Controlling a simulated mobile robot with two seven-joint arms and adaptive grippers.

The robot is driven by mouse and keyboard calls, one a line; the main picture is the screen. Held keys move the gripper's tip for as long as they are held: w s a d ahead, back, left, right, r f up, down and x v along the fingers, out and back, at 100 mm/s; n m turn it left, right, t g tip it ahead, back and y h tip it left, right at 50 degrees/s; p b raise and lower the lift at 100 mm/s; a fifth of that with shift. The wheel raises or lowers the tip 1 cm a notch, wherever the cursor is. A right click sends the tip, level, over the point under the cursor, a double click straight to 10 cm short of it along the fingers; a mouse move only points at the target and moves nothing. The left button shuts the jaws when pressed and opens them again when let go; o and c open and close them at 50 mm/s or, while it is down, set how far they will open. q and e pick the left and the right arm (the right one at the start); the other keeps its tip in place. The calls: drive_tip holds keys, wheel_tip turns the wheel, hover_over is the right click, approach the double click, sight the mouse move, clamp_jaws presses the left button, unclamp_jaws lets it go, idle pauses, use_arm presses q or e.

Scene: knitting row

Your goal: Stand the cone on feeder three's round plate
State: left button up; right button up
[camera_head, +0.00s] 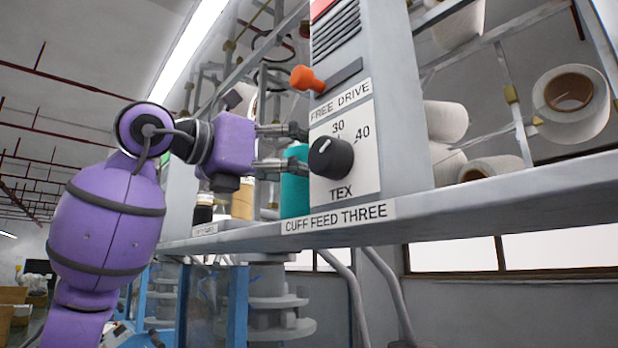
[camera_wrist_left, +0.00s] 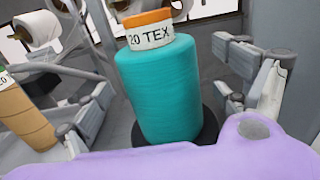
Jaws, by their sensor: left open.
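The teal cone (camera_wrist_left: 160,92) has a "20 TEX" label and an orange top in the left wrist view. It stands upright on a dark round plate (camera_wrist_left: 209,127). In the head view only part of the cone (camera_head: 294,188) shows, behind the grey housing marked "CUFF FEED THREE". My left gripper (camera_head: 284,148) is open at the left edge of that housing, near the cone's upper part. In the left wrist view its fingers (camera_wrist_left: 172,80) lie on either side of the cone. I cannot tell whether they touch it. My right gripper is not in view.
The grey feeder housing (camera_head: 400,150) has an orange lever (camera_head: 306,79) and a black dial (camera_head: 330,158), close beside my left fingers. A grey shelf (camera_head: 450,222) runs below. A tan cone (camera_wrist_left: 22,118) stands to the left in the wrist view. White cones (camera_head: 572,102) sit behind.

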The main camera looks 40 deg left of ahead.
use_arm(q)
drive_tip(key=s+b, duration=0.2)
drive_tip(key=s, duration=0.6)
drive_tip(key=shift+s+a, duration=0.35)
drive_tip(key=shift+s, duration=0.05)
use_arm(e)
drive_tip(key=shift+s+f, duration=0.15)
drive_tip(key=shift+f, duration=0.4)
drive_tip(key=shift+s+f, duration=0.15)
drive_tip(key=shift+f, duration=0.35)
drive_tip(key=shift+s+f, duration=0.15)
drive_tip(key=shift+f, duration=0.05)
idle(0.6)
